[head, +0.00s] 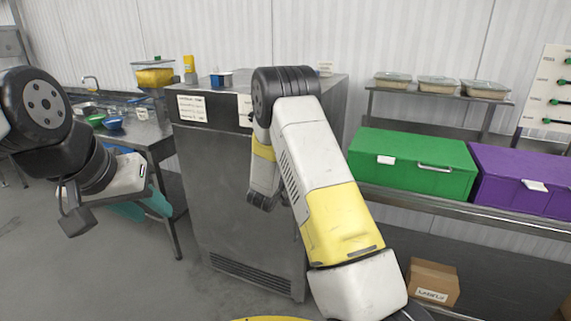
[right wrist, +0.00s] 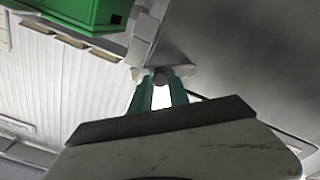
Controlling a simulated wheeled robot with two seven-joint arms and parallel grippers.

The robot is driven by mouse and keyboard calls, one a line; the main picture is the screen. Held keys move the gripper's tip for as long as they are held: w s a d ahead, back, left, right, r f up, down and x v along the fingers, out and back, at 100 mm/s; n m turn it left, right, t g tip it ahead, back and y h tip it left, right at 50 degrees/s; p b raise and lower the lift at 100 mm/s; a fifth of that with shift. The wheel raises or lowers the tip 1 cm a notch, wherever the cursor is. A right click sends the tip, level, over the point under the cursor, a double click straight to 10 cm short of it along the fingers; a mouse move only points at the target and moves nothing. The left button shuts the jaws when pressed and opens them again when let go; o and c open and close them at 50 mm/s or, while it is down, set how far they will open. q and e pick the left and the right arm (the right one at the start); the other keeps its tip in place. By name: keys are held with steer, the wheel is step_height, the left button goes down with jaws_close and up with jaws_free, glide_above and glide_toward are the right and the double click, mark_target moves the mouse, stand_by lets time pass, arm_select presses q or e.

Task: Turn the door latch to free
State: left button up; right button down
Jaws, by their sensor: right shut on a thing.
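The tall grey steel cabinet (head: 235,215) stands in the middle of the head view, with its front door facing me. My right arm crosses in front of it and hides part of the door, the latch and my right gripper in that view. In the right wrist view, the teal fingers of my right gripper (right wrist: 160,80) are shut on the small grey door latch (right wrist: 183,70) at the door. The latch's exact angle is hard to tell. My left gripper (head: 146,205) is left of the cabinet, away from the latch. Its teal fingers are partly hidden by its own body.
A steel table (head: 150,130) with bowls and a sink stands at the left. At the right, a green box (head: 410,165) and a purple box (head: 520,180) sit on a steel bench, with a cardboard box (head: 432,283) below. Floor is clear at the lower left.

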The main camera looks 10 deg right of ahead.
steer(key=shift+w+a+r+n, duration=0.45)
steer(key=shift+a+n, duration=0.2)
steer(key=shift+n, duration=1.45)
steer(key=shift+w+a+r+n, duration=0.4)
steer(key=shift+a+n, duration=0.3)
steer(key=shift+n, duration=1.4)
steer(key=shift+w+a+r+n, duration=0.45)
steer(key=shift+a+n, duration=0.2)
steer(key=shift+n, duration=1.45)
steer(key=c, duration=1.3)
jaws_free()
steer(key=shift+o, duration=0.2)
steer(key=shift+s, duration=0.1)
